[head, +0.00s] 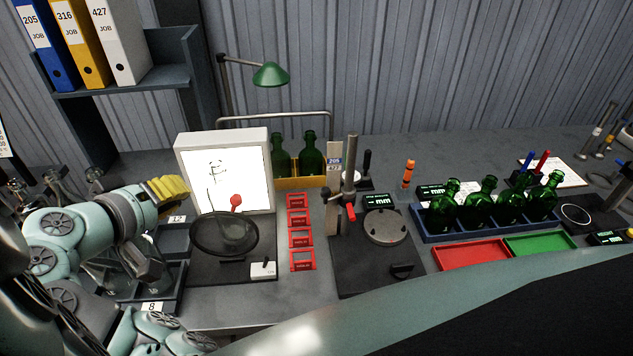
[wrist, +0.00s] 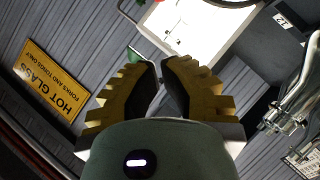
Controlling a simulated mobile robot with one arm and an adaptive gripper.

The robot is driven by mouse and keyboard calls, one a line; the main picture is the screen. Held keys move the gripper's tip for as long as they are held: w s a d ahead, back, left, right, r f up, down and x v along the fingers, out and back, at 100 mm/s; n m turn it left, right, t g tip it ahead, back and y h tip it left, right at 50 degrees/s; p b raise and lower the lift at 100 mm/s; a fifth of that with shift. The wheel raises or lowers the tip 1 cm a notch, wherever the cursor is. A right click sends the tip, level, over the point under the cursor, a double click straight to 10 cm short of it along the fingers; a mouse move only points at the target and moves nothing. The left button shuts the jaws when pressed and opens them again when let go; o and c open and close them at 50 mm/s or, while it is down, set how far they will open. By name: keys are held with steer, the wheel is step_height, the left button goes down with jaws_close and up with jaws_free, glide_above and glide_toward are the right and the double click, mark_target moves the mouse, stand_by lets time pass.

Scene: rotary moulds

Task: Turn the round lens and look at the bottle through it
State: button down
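The round lens (head: 224,235) is a dark-rimmed disc on a black base with a white block at its front right corner. A red knob (head: 235,202) shows above its rim. Behind it stands a bright white panel (head: 250,178) with dark line marks; I cannot tell whether a clear bottle stands before it. The panel also shows in the wrist view (wrist: 205,25). My gripper (head: 184,189) is left of the panel, above and left of the lens, touching neither. In the wrist view its yellow fingers (wrist: 160,72) are close together with a narrow gap and nothing visible between them.
Green bottles stand in a wooden crate (head: 300,183) behind and in a blue tray (head: 480,230) at right. Red frames (head: 301,240) lie right of the lens. A black stand (head: 375,265) with a round plate is farther right. Dark trays (head: 170,262) lie left.

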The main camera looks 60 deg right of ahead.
steer(key=d+f, duration=0.5)
steer(key=d, duration=0.3)
steer(key=shift+s+d+f+p, duration=0.3)
steer(key=shift+s+p, duration=0.05)
steer(key=shift+p, duration=0.05)
stand_by(0.4)
steer(key=shift+s+d+m+y+p, duration=0.3)
steer(key=shift+s+d+p, duration=0.1)
steer(key=shift+p, duration=0.15)
